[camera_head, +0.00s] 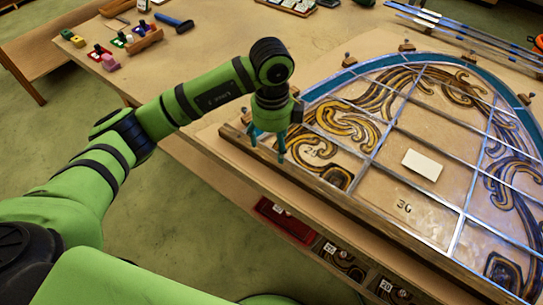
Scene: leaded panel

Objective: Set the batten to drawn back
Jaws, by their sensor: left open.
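A long wooden strip (345,205), which looks like the batten, runs along the near left edge of the leaded panel (405,185). My left gripper (267,146) points down over the upper left end of this strip, with its two teal fingers apart and nothing seen between them. I cannot tell whether the fingers touch the wood. The gripper hides part of the strip's end and the panel's left corner. My right gripper is not in view.
A white card (422,165) lies on the panel. Wooden pegs with knobs (407,46) stand along its curved far edge. Metal strips (465,32) lie at the back right. Below the front edge are a red tray (285,222) and numbered bins (340,258). Small coloured blocks (110,62) sit far left.

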